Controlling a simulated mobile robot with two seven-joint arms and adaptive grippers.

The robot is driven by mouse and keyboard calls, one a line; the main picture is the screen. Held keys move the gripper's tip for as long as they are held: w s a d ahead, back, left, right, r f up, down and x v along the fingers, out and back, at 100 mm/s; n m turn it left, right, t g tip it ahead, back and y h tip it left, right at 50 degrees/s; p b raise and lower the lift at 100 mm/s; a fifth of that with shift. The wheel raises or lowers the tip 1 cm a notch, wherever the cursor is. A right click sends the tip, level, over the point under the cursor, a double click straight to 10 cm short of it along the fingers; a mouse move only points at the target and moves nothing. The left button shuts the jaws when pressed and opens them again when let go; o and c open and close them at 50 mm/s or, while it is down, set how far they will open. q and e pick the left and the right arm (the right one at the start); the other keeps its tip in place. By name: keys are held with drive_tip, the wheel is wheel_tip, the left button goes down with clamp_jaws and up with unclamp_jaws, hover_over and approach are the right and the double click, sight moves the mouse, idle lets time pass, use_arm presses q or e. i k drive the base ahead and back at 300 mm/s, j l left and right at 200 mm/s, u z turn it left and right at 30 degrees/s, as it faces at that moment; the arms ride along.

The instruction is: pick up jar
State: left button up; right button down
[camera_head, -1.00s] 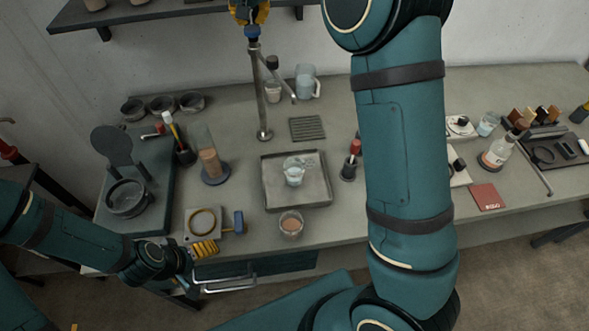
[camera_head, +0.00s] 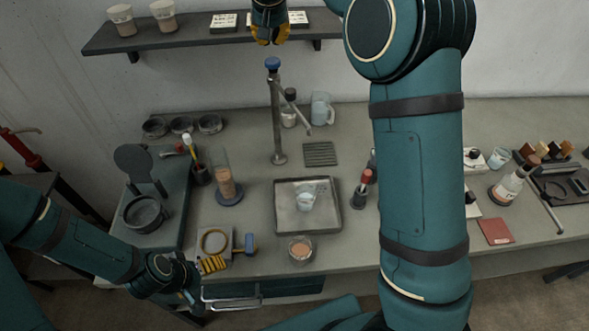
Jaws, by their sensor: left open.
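A small clear jar (camera_head: 300,250) with brown contents stands upright near the bench's front edge, in front of the metal tray (camera_head: 335,228). A clear glass vessel (camera_head: 305,201) sits in that tray; I cannot tell which vessel the task means. My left gripper (camera_head: 212,264) is at the front edge, left of the brown-filled jar and apart from it. Its yellow fingers are open beside a square plate with a ring (camera_head: 214,243). My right gripper (camera_head: 272,38) is high at the back, above the blue-topped metal stand (camera_head: 276,115), with its yellow fingertips apart and nothing visible between them.
A blue-headed tool (camera_head: 249,244) lies between my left gripper and the brown-filled jar. A tall glass cylinder (camera_head: 225,178) stands behind. A red-topped holder (camera_head: 363,190) stands right of the tray. My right arm hides part of the bench. A shelf (camera_head: 190,42) hangs at the back.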

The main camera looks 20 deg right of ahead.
sight(306, 193)
drive_tip(key=k, duration=1)
